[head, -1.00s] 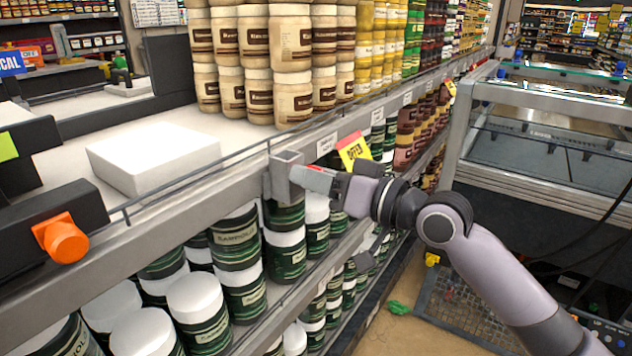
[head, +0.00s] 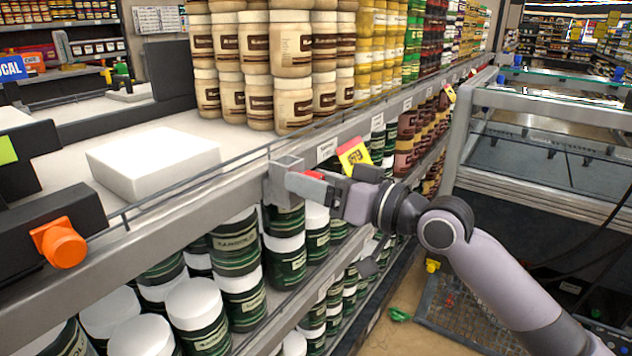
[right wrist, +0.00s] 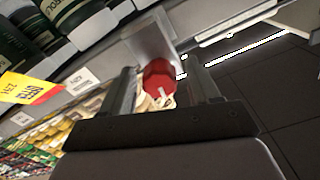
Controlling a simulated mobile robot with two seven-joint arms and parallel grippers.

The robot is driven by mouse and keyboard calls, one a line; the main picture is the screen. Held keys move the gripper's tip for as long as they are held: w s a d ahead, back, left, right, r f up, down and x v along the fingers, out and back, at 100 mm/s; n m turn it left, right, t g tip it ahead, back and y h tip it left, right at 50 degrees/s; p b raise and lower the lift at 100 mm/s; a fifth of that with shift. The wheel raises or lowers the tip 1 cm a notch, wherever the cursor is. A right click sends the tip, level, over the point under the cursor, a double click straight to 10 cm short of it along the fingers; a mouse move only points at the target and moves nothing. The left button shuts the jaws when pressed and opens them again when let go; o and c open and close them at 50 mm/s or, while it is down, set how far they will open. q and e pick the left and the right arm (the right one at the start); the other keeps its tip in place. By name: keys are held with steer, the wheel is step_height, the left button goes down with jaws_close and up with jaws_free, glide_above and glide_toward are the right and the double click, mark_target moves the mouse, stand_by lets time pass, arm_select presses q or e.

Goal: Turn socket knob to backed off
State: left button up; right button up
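A grey metal socket (head: 283,172) is fixed to the front edge of the shelf, and its plate (right wrist: 150,42) shows in the right wrist view. A red knob (right wrist: 158,76) sits on it, mostly hidden in the head view, where only a bit of red (head: 314,174) shows. My right gripper (head: 305,184) is at the socket. In the right wrist view its two dark fingers (right wrist: 164,84) stand on either side of the knob, with gaps visible, so it is open around the knob. My left gripper is not in view.
A shelf rail (head: 225,168) runs along the edge, with a yellow-red price tag (head: 353,154) close behind my right gripper. Jars (head: 242,282) fill the shelf below. A white box (head: 153,160) lies on the upper shelf. An orange knob (head: 62,244) on a black body is at left.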

steer(key=shift+d, duration=0.15)
steer(key=v, duration=0.7)
step_height(320, 180, down, 13)
steer(key=s+d+m+t+h, duration=0.1)
steer(key=s+m+t+h, duration=0.1)
steer(key=h, duration=0.1)
steer(key=s+d+f+m+g+h, duration=0.15)
steer(key=s+d+f+h, duration=0.3)
steer(key=s+f, duration=0.65)
steer(key=s+d+f+m+g+h, duration=0.15)
steer(key=s+d+f+h, duration=0.4)
steer(key=f, duration=0.95)
steer(key=s+d+r+p, duration=0.2)
steer(key=s+r+p, duration=0.1)
steer(key=r+p, duration=1.1)
steer(key=p, duration=0.3)
steer(key=shift+r+t+y, duration=0.3)
steer(key=shift+r+t, duration=0.05)
steer(key=shift+t, duration=0.05)
steer(key=shift+s+d, duration=0.1)
